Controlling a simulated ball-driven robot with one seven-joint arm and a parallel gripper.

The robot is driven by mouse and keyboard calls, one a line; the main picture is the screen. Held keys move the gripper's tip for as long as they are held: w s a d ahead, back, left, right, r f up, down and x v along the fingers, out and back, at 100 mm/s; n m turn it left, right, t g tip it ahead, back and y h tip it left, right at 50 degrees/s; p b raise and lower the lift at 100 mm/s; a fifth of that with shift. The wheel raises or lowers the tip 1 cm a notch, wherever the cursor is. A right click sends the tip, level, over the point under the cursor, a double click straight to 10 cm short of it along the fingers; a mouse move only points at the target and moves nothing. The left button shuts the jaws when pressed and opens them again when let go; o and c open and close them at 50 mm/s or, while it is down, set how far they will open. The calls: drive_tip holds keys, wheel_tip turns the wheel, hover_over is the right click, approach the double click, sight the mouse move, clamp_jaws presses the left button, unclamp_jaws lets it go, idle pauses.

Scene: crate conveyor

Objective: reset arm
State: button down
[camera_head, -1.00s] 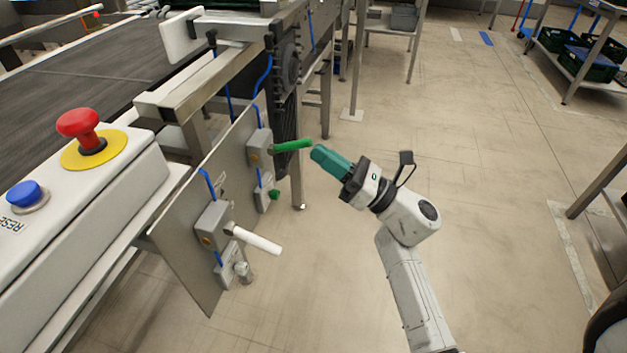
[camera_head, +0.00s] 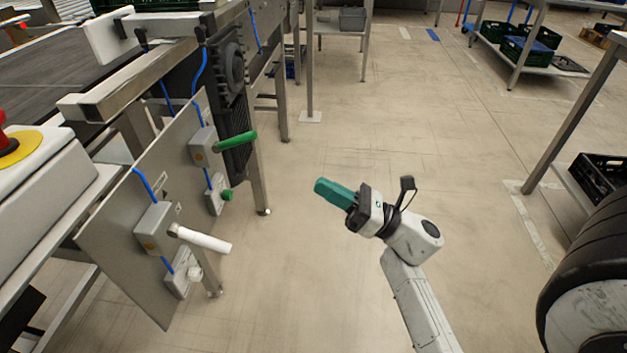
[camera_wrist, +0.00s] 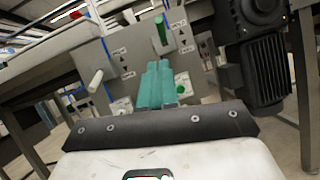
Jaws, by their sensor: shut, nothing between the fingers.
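My gripper (camera_head: 334,192) is shut and empty, with teal fingers pressed together, in open air over the floor. It is to the right of the metal control panel (camera_head: 115,250) and apart from it. In the wrist view my gripper (camera_wrist: 156,84) points toward the panel. The panel carries a green handle (camera_head: 236,140) above and a white handle (camera_head: 205,239) below, each on a grey box. The green handle (camera_wrist: 160,33) and the white handle (camera_wrist: 95,80) also show in the wrist view.
The conveyor (camera_head: 50,95) and its frame stand at the left. A white box with a red button (camera_head: 3,135) is at the left edge. A rack with dark crates (camera_head: 525,50) is at the upper right, a black wheel (camera_head: 590,270) at the right. The middle floor is clear.

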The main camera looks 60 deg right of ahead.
drive_tip(key=shift+s, duration=0.15)
idle(0.3)
drive_tip(key=w+d+m+g+h, duration=0.35)
drive_tip(key=d+m+h, duration=0.25)
drive_tip(key=m+h, duration=0.9)
wheel_tip(320, 180, down, 11)
drive_tip(key=m+g+y, duration=0.2)
drive_tip(key=m+g, duration=0.5)
drive_tip(key=m, duration=0.7)
drive_tip(key=s+a+f+m+g+y, duration=0.4)
drive_tip(key=s+a+f+g, duration=0.15)
drive_tip(key=a, duration=0.45)
drive_tip(key=s+a+f+m+g+y, duration=0.3)
drive_tip(key=s+a+f+g+y, duration=0.25)
drive_tip(key=a, duration=0.55)
wheel_tip(320, 180, up, 26)
drive_tip(key=s+h+p, duration=0.1)
drive_tip(key=p, duration=2.6)
drive_tip(key=shift+f, duration=0.2)
drive_tip(key=shift+s, duration=0.1)
